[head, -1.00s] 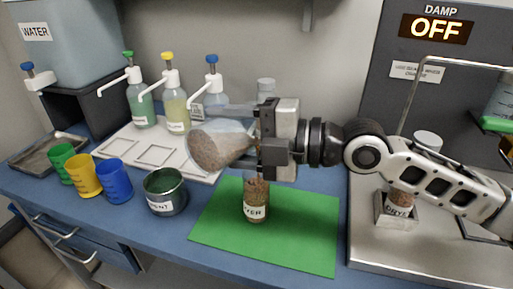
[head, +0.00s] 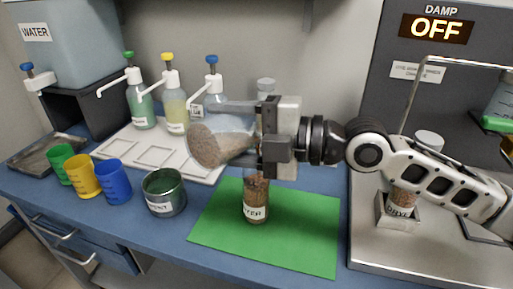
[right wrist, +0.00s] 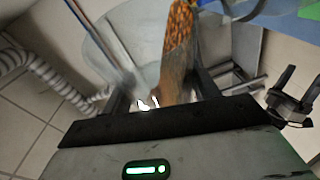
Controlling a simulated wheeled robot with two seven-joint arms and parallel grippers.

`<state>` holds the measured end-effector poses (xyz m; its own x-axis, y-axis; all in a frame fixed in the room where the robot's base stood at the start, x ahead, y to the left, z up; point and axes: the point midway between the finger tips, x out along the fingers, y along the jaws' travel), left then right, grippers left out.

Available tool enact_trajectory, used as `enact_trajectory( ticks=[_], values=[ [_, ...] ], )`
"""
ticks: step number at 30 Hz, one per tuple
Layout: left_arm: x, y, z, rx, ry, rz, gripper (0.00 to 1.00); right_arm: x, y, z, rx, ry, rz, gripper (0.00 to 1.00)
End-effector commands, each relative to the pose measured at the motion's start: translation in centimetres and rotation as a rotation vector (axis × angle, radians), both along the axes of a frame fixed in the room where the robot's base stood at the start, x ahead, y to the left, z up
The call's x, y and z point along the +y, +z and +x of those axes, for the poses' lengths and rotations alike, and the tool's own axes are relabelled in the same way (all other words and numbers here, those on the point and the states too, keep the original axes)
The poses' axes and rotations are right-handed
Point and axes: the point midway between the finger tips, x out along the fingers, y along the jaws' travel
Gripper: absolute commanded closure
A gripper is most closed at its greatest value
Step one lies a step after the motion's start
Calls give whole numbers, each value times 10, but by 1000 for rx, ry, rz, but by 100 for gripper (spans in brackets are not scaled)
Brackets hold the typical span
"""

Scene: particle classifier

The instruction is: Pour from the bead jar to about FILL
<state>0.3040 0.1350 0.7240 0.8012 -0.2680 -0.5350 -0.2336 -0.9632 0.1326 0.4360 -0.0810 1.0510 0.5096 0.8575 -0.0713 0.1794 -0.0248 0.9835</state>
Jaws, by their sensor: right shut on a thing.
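The bead jar (head: 225,140) is a clear vessel with brown grains, tipped on its side with its wide end to the left. My right gripper (head: 236,135) is shut on it above the green mat. In the right wrist view, orange-brown grains (right wrist: 180,40) show against clear material. A labelled jar (head: 256,205) with brown contents stands upright on the mat, below the gripper; its label ends in "YER". The held jar's mouth is hidden behind the gripper, and I cannot make out a falling stream or the FILL mark.
The green mat (head: 290,235) is bare to the right. A dark green cup (head: 164,193) and blue (head: 114,183), yellow and green cups stand left. Another grain jar (head: 402,203) stands in a metal holder at right.

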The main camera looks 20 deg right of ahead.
Motion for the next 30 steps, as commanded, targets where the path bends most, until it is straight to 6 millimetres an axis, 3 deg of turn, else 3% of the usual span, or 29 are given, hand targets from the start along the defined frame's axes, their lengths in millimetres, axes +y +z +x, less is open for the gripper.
enact_trajectory(
  ticks=[30],
  values=[
    [-1, -1, 1, -8, 2, -15, 26, -2, 3, 2, 25, -1, 38, 72]
  ],
)
